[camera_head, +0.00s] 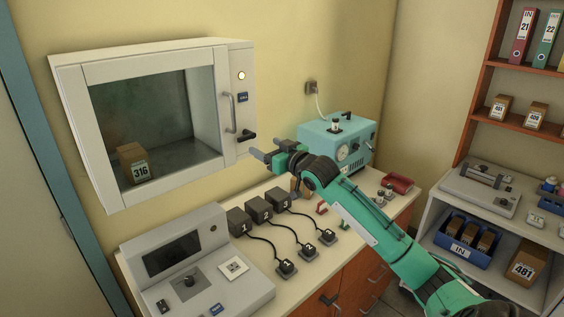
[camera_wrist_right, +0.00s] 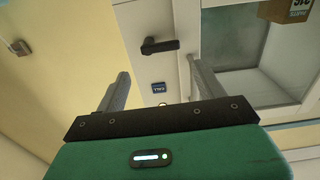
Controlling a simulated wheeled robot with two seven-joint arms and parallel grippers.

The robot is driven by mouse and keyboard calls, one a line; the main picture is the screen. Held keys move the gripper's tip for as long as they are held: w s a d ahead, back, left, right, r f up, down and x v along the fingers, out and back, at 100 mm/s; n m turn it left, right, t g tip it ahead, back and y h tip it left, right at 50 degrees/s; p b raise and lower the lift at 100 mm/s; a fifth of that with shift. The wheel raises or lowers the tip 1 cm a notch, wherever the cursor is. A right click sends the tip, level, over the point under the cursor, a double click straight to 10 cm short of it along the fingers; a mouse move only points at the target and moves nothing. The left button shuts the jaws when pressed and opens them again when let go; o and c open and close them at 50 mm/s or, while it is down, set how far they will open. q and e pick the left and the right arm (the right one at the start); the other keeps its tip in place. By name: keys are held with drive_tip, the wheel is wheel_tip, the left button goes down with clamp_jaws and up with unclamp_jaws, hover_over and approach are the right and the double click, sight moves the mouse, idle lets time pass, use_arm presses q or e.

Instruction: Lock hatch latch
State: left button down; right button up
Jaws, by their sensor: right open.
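The hatch (camera_head: 75,130) is a white wall cabinet with a glass door that looks closed. Its latch (camera_head: 246,136) is a short black lever on the right part of the front, lying roughly horizontal. The latch also shows in the right wrist view (camera_wrist_right: 161,46), beyond the fingertips and apart from them. A grey pull handle (camera_head: 230,113) is on the door beside it. My right gripper (camera_head: 268,151) is open and empty, just right of and below the latch; its two fingers show in the right wrist view (camera_wrist_right: 160,75). My left gripper is out of view.
A box marked 316 (camera_head: 134,164) stands inside the hatch. Below is a counter with a grey control console (camera_head: 200,265), several black numbered blocks with cables (camera_head: 258,209) and a teal device (camera_head: 352,150). Shelves (camera_head: 520,130) with boxes stand at the right.

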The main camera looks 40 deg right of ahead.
drive_tip(key=s+b, duration=0.1)
drive_tip(key=s, duration=0.2)
drive_tip(key=s+b, duration=0.1)
drive_tip(key=s, duration=0.2)
drive_tip(key=shift+d, duration=0.2)
